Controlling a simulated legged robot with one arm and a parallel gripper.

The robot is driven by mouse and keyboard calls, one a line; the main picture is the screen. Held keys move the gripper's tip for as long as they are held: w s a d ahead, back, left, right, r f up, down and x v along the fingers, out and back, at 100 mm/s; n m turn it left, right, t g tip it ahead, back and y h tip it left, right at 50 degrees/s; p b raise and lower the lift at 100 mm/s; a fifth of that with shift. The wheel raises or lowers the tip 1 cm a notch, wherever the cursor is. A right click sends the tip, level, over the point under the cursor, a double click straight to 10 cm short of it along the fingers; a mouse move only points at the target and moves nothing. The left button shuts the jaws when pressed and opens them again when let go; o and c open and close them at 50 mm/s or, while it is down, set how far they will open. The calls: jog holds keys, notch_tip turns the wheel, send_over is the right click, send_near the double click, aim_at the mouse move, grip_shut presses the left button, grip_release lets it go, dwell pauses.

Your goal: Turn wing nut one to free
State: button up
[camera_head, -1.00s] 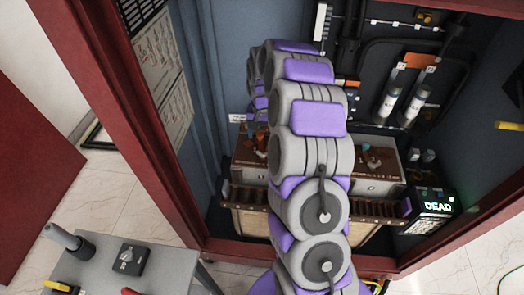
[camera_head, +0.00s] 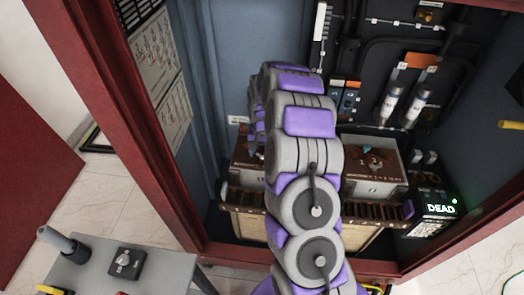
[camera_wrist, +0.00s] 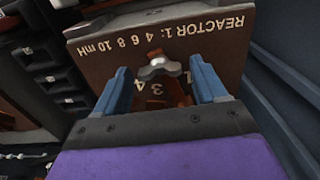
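In the wrist view, a grey metal wing nut (camera_wrist: 158,68) sits on a brown panel (camera_wrist: 110,62) lettered "REACTOR 1: 4 6 8 10 mH", which appears upside down. A copper-coloured strip (camera_wrist: 174,93) runs below the nut. My gripper (camera_wrist: 160,64) is open, its two blue fingers apart on either side of the nut, with a gap visible on both sides. I cannot tell how deep the fingertips are relative to the nut. In the head view, my arm hides the nut and most of the gripper at the left box (camera_head: 243,151).
A second box (camera_head: 372,186) with a brown top stands to the right in the cabinet. The red cabinet frame (camera_head: 150,150) borders the opening. A lit "DEAD" display (camera_head: 440,209) is at right. A grey table (camera_head: 155,268) stands front left.

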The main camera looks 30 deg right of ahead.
jog(key=c, duration=0.9)
jog(key=shift+r+n+p, duration=0.1)
jog(key=shift+n+p, duration=0.2)
jog(key=n+p, duration=0.3)
jog(key=shift+r, duration=0.1)
jog(key=n+p, duration=0.2)
jog(key=n, duration=0.2)
jog(key=n+p, duration=0.1)
jog(key=n, duration=0.2)
jog(key=shift+n, duration=0.3)
jog(key=n, duration=0.4)
jog(key=shift+p, duration=0.4)
jog(key=shift+n, duration=0.3)
jog(key=shift+w, duration=0.1)
